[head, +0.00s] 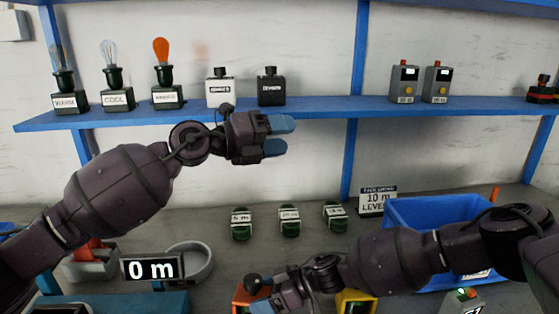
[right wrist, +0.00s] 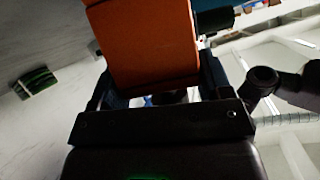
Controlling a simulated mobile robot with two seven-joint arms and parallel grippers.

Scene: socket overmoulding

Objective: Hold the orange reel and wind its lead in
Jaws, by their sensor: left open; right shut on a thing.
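The orange reel (right wrist: 150,45) fills the top middle of the right wrist view, between the two fingers of my right gripper (right wrist: 155,90), which is shut on it. In the head view, part of the orange reel (head: 240,298) shows at the bottom edge beside my right gripper (head: 276,303); the rest is hidden by the gripper and the frame edge. I cannot make out its lead. My left gripper (head: 283,135) is open and empty, well above, in front of the shelf. A display (head: 152,269) at lower left reads 0 m.
A yellow thing (head: 355,302) stands right of my right gripper. Several green labelled pieces (head: 289,221) sit behind. A blue bin (head: 398,215) is at right, a grey round dish (head: 203,262) at left. The blue shelf (head: 330,107) carries bulbs and boxes.

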